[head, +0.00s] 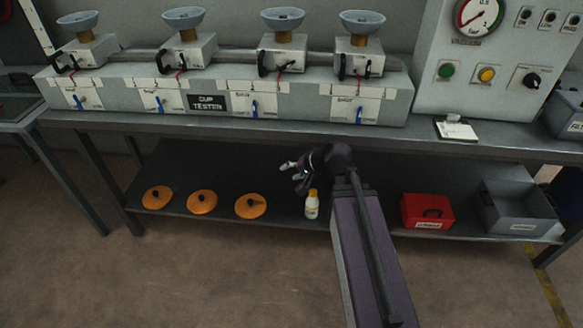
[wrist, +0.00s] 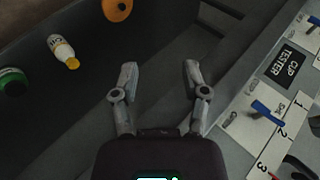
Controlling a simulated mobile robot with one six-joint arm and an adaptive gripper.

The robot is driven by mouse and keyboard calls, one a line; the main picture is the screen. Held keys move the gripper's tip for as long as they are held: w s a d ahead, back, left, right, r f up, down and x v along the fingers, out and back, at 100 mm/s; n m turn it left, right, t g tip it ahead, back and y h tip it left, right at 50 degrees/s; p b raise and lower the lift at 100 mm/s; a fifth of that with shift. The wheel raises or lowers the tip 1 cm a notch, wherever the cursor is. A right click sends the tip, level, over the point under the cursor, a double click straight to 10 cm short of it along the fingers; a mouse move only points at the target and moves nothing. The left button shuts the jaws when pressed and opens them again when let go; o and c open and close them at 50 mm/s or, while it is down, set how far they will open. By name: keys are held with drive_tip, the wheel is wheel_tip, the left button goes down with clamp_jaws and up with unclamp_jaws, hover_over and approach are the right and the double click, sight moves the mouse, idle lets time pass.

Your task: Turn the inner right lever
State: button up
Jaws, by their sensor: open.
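The cup tester (head: 325,103) is a long grey unit on the bench with a row of blue levers on its front. The inner right lever (head: 254,108) is the blue one just right of the black "CUP TESTER" sign (head: 207,103), and it hangs roughly downward. It also shows in the wrist view (wrist: 267,113), to the right of my gripper. My gripper (head: 291,171) is open and empty, below the bench top and in front of the lower shelf. It is apart from the lever. Its two spread fingers show in the wrist view (wrist: 160,78).
Orange lids (head: 202,202), a yellow-white bottle (head: 312,204), a red box (head: 427,211) and a grey bin (head: 513,208) sit on the lower shelf. The bench top's front edge (head: 300,134) lies between my gripper and the levers. Black clamp handles (head: 280,62) stick out above.

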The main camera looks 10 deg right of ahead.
drive_tip(key=s+d+f+n+g+h, duration=0.2)
drive_tip(key=s+f+n+g+h, duration=0.3)
drive_tip(key=s, duration=0.5)
drive_tip(key=shift+d+f+g+h, duration=0.2)
drive_tip(key=shift+f+g+h, duration=0.3)
drive_tip(key=shift+h, duration=0.4)
drive_tip(key=shift+r, duration=0.1)
